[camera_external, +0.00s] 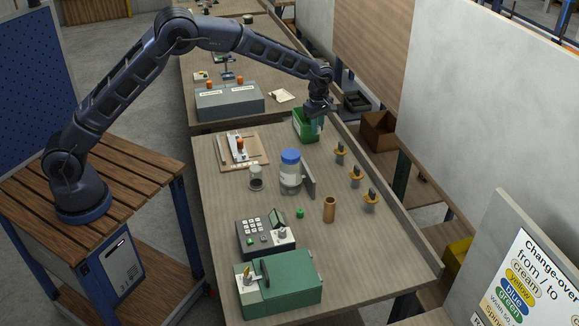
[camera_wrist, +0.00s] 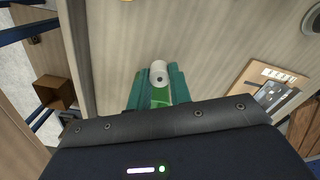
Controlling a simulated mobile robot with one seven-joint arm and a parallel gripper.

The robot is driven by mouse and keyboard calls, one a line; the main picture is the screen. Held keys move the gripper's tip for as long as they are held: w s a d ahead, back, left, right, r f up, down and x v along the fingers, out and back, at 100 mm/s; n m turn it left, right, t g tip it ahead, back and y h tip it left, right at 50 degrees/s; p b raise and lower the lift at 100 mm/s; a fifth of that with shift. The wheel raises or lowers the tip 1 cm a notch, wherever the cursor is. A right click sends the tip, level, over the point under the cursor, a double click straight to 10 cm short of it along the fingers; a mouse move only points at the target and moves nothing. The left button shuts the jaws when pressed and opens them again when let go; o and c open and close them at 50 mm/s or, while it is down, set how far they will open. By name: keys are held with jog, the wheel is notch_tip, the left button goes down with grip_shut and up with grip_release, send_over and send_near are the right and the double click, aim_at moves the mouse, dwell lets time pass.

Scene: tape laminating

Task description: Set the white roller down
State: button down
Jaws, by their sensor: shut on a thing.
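The white roller (camera_wrist: 158,73) shows in the wrist view as a short pale cylinder with a dark hole in its end. It sits between the teal fingers of my gripper (camera_wrist: 158,82), which are shut on it. A brighter green surface shows just below it between the fingers. In the external view my gripper (camera_external: 318,121) points down at the right side of the green bin (camera_external: 304,126), near the bench's raised edge. The roller cannot be made out there. Whether it touches anything below is hidden.
A blue-lidded jar (camera_external: 290,170) stands beside a dark upright plate. A clipboard-like board (camera_external: 230,160) lies to the left. A brown cylinder (camera_external: 329,209) and green machine (camera_external: 295,285) are nearer. Bare bench lies around the bin's front.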

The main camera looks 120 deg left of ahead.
aim_at(316, 152)
jog(key=shift+f, duration=4.35)
jog(key=c, duration=1.3)
grip_release()
jog(key=shift+f, duration=0.15)
notch_tip(316, 152, up, 12)
jog(key=shift+r, duration=0.2)
